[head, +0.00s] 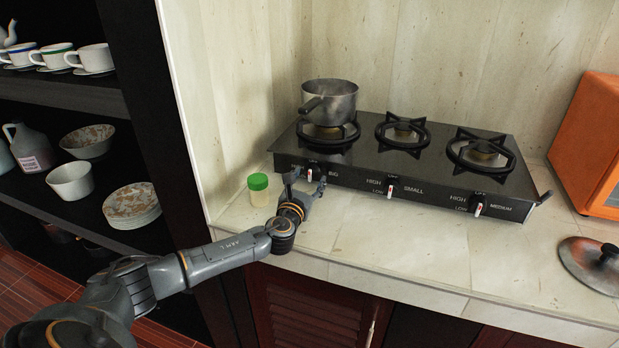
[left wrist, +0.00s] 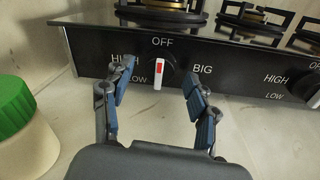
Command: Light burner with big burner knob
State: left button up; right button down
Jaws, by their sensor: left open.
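The black three-burner stove (head: 411,188) stands on the stone counter against the wall. Its big burner knob (left wrist: 158,73) is dark with a white and red pointer that points down; the labels OFF, HIGH, LOW and BIG are around it. The knob also shows in the head view (head: 311,173), at the stove's left front. My left gripper (head: 307,182) is open in front of this knob. In the left wrist view its fingers (left wrist: 159,87) stand on either side of the knob, apart from it. The big burner (head: 327,131) carries a metal pot. My right gripper is out of view.
A jar with a green lid (head: 258,189) stands on the counter just left of my left gripper. The pot (head: 331,101) has its handle toward the front left. An orange appliance (head: 585,145) and a pot lid (head: 594,264) are at the right. Dark shelves with dishes are at the left.

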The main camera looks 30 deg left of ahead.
pick_arm(q)
jog(key=shift+w+a, duration=0.2)
jog(key=shift+w, duration=0.45)
jog(key=c, duration=1.2)
